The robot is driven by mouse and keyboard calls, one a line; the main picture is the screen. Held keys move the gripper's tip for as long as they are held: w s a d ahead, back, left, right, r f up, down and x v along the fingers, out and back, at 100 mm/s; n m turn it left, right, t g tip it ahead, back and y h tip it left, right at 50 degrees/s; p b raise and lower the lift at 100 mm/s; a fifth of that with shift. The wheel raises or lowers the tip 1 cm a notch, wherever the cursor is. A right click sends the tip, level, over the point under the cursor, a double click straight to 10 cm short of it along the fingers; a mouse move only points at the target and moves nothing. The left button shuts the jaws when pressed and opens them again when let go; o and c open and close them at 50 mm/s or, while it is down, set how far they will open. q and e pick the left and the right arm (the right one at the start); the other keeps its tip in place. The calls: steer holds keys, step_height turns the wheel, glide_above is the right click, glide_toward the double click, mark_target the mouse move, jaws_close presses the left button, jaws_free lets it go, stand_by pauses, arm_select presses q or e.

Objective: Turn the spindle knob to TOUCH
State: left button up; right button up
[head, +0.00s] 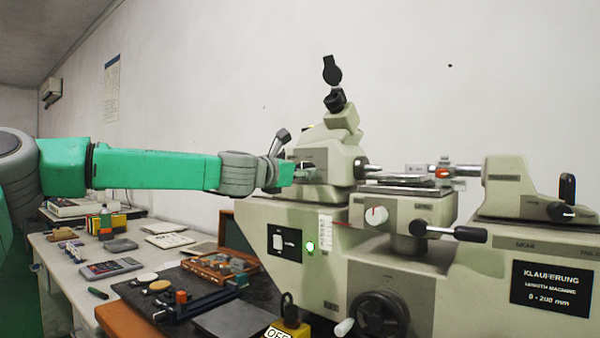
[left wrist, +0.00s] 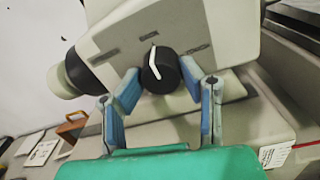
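The spindle knob (left wrist: 160,72) is a round black knob with a white pointer line on the pale headstock face, seen in the left wrist view. Its pointer is roughly upright, toward the middle of three dark label strips (left wrist: 155,36); their lettering is too small to read. My left gripper (left wrist: 161,84) has its two blue-padded fingers apart, one on each side of the knob. I cannot tell whether the pads touch it. In the head view my left gripper (head: 292,170) is at the headstock (head: 335,155) and largely hides the knob. My right gripper is not in view.
The measuring machine (head: 465,285) fills the right side, with a white dial (head: 376,214), a black-ended lever (head: 455,233) and a handwheel (head: 380,316). An eyepiece (head: 335,101) rises above the headstock. A bench (head: 65,258) with a wooden tray (head: 215,268) and tools stands left.

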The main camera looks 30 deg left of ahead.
arm_select(q)
steer(key=shift+d+r, duration=0.35)
steer(key=shift+d, duration=0.05)
steer(key=shift+c, duration=0.5)
steer(key=shift+a+f, duration=0.1)
steer(key=shift+a, duration=0.3)
